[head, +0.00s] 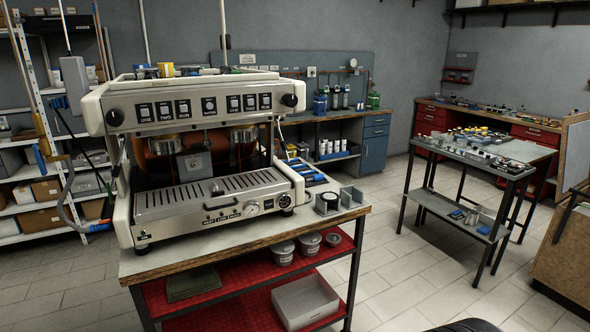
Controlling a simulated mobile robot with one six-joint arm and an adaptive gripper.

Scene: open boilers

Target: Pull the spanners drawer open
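A red drawer unit (432,117) stands at the left end of the back right workbench in the head view. A second red drawer unit (536,134) is under the right part of the same bench, with small pale labels on its fronts. A blue unit with drawers (376,131) stands under the back wall bench. The labels on these far units are too small to read, so I cannot tell which is the spanners drawer. No drawer is visibly pulled out. My gripper is not in view.
A coffee machine (205,150) on a wheel-less bench (240,240) with red shelves fills the left foreground. A grey parts table (470,158) stands in front of the red units. A wooden-sided counter (565,255) is at right. Tiled floor (400,250) between them is clear.

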